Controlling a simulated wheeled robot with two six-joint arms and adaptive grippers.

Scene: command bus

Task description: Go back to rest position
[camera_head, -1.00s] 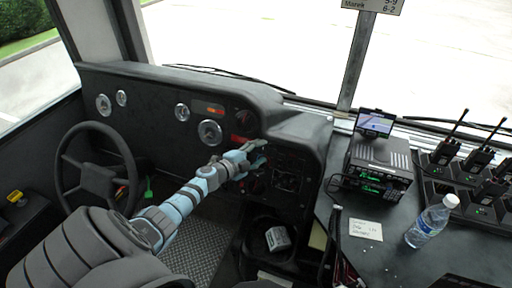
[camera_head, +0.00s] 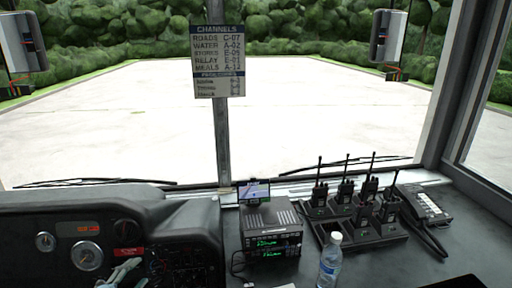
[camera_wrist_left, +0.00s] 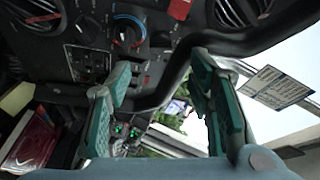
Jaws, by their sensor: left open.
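My left gripper (camera_head: 122,272) shows at the bottom left of the head view, in front of the dashboard, just left of the dark switch panel (camera_head: 178,265). In the left wrist view my left gripper (camera_wrist_left: 165,105) has its two green-padded fingers spread apart, with nothing between them. A round knob (camera_wrist_left: 128,35) with a blue and red ring lies beyond the fingers there. Most of my left arm is below the edge of the head view. My right gripper is in neither view.
A radio unit (camera_head: 270,230) with a small screen (camera_head: 253,191) stands on the right counter. Several handheld radios sit in a charger (camera_head: 360,234), beside a desk phone (camera_head: 424,206). A water bottle (camera_head: 329,262) stands in front. A channels sign (camera_head: 217,62) hangs on the windscreen post.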

